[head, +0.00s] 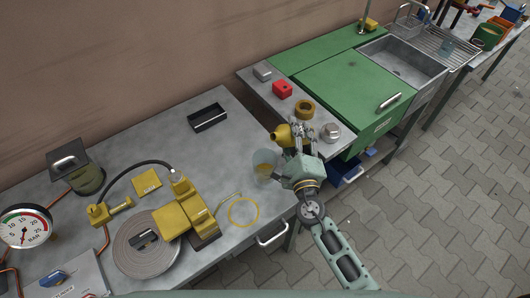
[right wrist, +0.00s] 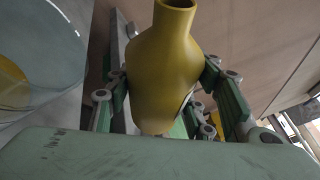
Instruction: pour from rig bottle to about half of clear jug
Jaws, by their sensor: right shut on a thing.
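The rig bottle (head: 284,134) is mustard yellow with a narrow neck. My right gripper (head: 297,137) is shut around its body. The bottle also shows large between the fingers in the right wrist view (right wrist: 165,70). In the head view it is tilted, its neck pointing left, close behind the clear jug (head: 259,158). The jug stands on the grey bench near its right end, left of my right gripper. Some yellow shows low in it; the exact level is hard to tell. Its round wall shows in the right wrist view (right wrist: 55,45). I see no stream. My left gripper is out of view.
A black tray (head: 208,118) lies behind. A red block (head: 282,89) and a brown tape roll (head: 305,109) sit on the counter beyond.

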